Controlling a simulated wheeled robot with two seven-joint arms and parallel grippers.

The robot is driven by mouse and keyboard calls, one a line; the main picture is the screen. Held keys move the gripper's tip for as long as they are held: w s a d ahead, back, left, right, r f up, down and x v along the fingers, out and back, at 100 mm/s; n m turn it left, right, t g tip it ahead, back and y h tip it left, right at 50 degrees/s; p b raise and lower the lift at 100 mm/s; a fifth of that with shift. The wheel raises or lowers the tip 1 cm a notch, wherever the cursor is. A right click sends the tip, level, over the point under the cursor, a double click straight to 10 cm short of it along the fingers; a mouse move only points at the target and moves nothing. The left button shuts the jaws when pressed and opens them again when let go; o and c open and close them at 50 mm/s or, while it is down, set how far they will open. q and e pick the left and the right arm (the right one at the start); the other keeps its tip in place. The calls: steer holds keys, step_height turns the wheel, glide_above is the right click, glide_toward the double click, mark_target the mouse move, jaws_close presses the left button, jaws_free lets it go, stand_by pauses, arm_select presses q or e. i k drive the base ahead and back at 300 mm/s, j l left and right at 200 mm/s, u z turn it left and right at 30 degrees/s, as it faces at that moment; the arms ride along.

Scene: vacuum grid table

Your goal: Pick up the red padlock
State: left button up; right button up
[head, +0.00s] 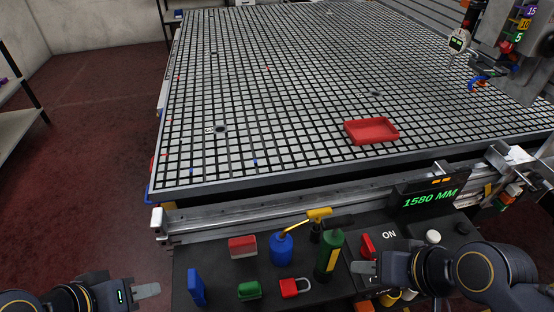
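The red padlock (289,289) lies on the dark shelf at the front of the grid table, with its pale shackle pointing right. It sits between a green block (249,291) and a dark green bottle (330,256). My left gripper (149,290) is at the lower left, well to the left of the padlock and apart from it. My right gripper (362,268) is to the right of the padlock, over the right part of the shelf, also apart from it. Both grippers show side-on, so their finger gap is unclear.
The shelf (215,285) also holds a blue block (196,287), a red and grey block (242,247), a blue oil can (282,249) with a yellow spout, and a red switch (367,246). A red tray (373,141) sits on the grid table (270,110).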

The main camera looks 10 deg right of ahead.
mark_target(289, 287)
steer(key=z, duration=1.3)
steer(key=l+u, duration=0.4)
steer(key=i+l+u, duration=0.1)
steer(key=u, duration=0.25)
steer(key=l+u, duration=0.8)
steer(key=k+j, duration=0.05)
steer(key=j, duration=0.05)
